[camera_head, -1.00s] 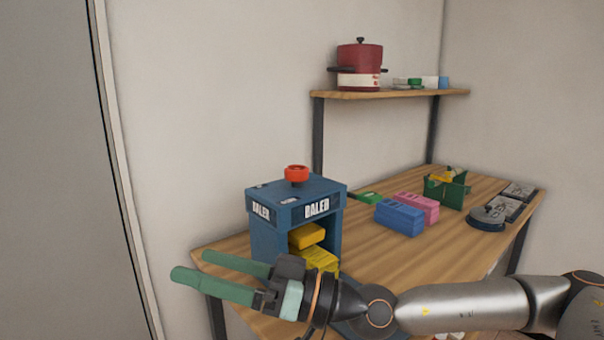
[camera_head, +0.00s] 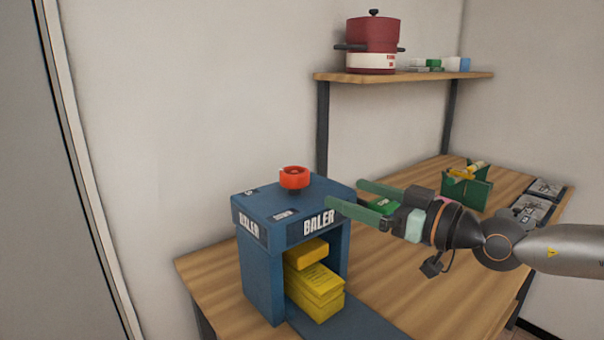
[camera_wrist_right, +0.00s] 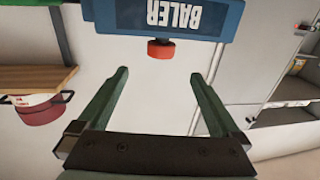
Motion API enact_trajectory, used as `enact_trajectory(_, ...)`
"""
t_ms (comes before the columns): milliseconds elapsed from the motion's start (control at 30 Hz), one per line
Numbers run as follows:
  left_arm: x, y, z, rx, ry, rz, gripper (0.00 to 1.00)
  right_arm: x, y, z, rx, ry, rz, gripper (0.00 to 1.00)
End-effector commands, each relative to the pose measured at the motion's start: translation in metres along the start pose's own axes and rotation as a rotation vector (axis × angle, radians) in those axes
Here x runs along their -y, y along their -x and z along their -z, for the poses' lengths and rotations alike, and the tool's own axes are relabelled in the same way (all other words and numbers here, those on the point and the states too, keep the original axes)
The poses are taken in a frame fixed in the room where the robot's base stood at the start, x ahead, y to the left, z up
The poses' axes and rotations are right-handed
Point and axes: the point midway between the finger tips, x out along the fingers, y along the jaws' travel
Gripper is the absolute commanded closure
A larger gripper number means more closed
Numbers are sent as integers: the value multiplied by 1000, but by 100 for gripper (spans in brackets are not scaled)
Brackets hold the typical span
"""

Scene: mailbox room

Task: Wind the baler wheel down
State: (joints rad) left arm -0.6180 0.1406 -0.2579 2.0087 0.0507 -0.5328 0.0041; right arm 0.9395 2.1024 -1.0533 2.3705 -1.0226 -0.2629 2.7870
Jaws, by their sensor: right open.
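The blue baler (camera_head: 262,262) stands on the wooden table, with yellow blocks (camera_head: 316,286) stacked in its front opening. Its red wheel (camera_head: 294,177) sits on top. My right gripper (camera_head: 343,194) is open and empty, to the right of the wheel and apart from it, with its fingers pointing left near the baler's top right edge. In the right wrist view the baler (camera_wrist_right: 205,18) appears upside down beyond the fingertips, and the red wheel (camera_wrist_right: 161,50) lies between the lines of the two green fingers. My left gripper is not in view.
A wooden table (camera_head: 420,285) runs right, with a green holder (camera_head: 466,190) and dark flat plates (camera_head: 538,200) at its far end. My right arm covers part of the table. A shelf (camera_head: 420,76) above holds a red pot (camera_head: 372,45) and small boxes.

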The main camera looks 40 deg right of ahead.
Motion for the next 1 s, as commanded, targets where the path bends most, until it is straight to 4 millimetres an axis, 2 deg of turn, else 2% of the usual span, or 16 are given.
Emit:
enact_trajectory(500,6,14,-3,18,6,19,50,1,-37,1,4,-2,6,0)
enact_trajectory(1000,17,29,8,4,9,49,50,0,-76,2,0,-8,2,0)
